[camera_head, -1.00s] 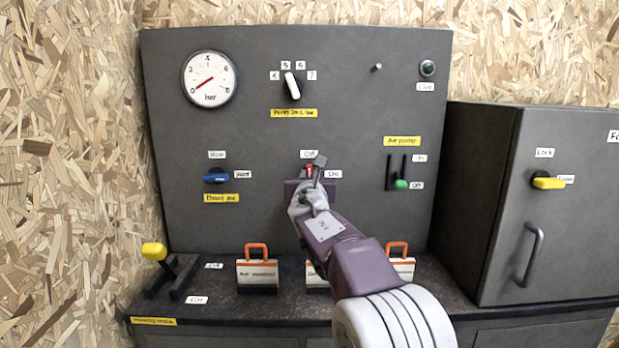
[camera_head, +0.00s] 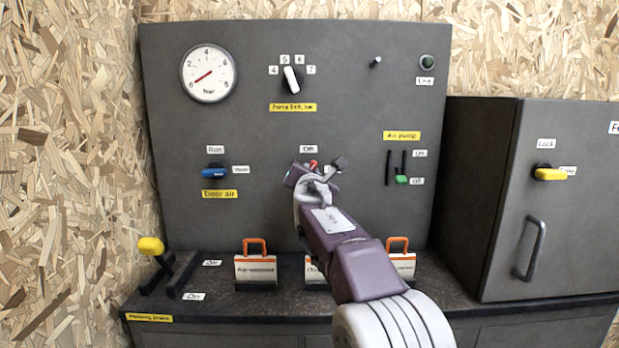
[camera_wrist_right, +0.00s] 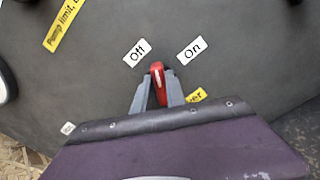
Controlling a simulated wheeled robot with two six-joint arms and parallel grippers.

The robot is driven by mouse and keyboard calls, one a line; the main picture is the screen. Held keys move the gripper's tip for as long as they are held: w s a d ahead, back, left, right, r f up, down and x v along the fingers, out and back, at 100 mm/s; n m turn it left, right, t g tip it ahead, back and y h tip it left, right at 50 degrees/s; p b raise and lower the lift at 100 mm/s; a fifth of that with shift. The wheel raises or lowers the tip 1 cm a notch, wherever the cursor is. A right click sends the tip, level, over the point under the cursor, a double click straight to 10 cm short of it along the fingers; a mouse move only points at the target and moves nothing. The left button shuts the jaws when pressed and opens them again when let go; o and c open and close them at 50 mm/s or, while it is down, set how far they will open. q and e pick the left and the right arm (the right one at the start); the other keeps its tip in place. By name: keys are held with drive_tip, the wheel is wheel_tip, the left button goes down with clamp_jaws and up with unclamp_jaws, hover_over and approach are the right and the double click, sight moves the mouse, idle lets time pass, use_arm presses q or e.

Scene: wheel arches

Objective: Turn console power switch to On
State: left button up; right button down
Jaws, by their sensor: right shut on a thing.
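The console power switch is a red handle (camera_wrist_right: 158,84) on the dark panel. In the wrist view it points between the "Off" label (camera_wrist_right: 137,52) and the "On" label (camera_wrist_right: 190,50). My right gripper (camera_wrist_right: 158,92) is shut on the red handle, one finger on each side. In the head view my right gripper (camera_head: 316,170) is tilted at the panel and a bit of the red handle (camera_head: 313,164) shows between its fingers. The "Off" label (camera_head: 309,149) is just above, and the "On" label is mostly hidden by the gripper. My left gripper is not in view.
A blue door-air knob (camera_head: 216,172) is left of the switch and a green air-pump lever (camera_head: 401,180) is right. A white selector (camera_head: 291,79) is above. A cabinet (camera_head: 490,230) stands at right.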

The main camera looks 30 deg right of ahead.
drive_tip(key=m+b, duration=0.1)
drive_tip(key=m, duration=0.3)
drive_tip(key=m+b, duration=0.2)
drive_tip(key=m, duration=0.2)
drive_tip(key=m+b, duration=0.1)
drive_tip(key=m, duration=0.3)
drive_tip(key=shift+s+d+f, duration=0.15)
drive_tip(key=shift+d+f, duration=0.05)
drive_tip(key=shift+f, duration=0.2)
idle(0.3)
drive_tip(key=c, duration=1.4)
unclamp_jaws()
drive_tip(key=shift+o, duration=0.2)
drive_tip(key=b+v, duration=0.2)
drive_tip(key=v, duration=0.7)
